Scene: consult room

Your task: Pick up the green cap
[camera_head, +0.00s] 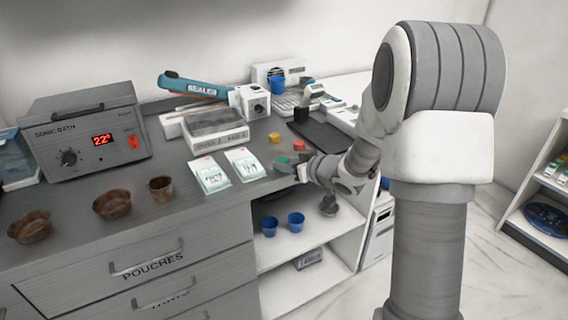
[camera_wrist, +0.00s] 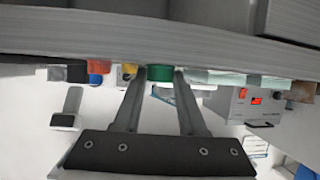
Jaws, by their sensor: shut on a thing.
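The green cap (camera_wrist: 160,73) shows in the wrist view between the fingertips of my gripper (camera_wrist: 160,76), near the counter's edge. My gripper's two fingers are closed onto its sides. In the head view, the green cap (camera_head: 282,159) is a small green spot at the end of my gripper (camera_head: 288,168), partly hidden by it. It is at counter height near the front edge. I cannot tell whether it touches the counter.
A red cap (camera_head: 299,145) and a yellow cap (camera_head: 274,137) stand just behind. White-and-green packets (camera_head: 244,164) lie to the left. A dark mat (camera_head: 322,137) lies to the right. Blue cups (camera_head: 295,221) stand on the shelf below.

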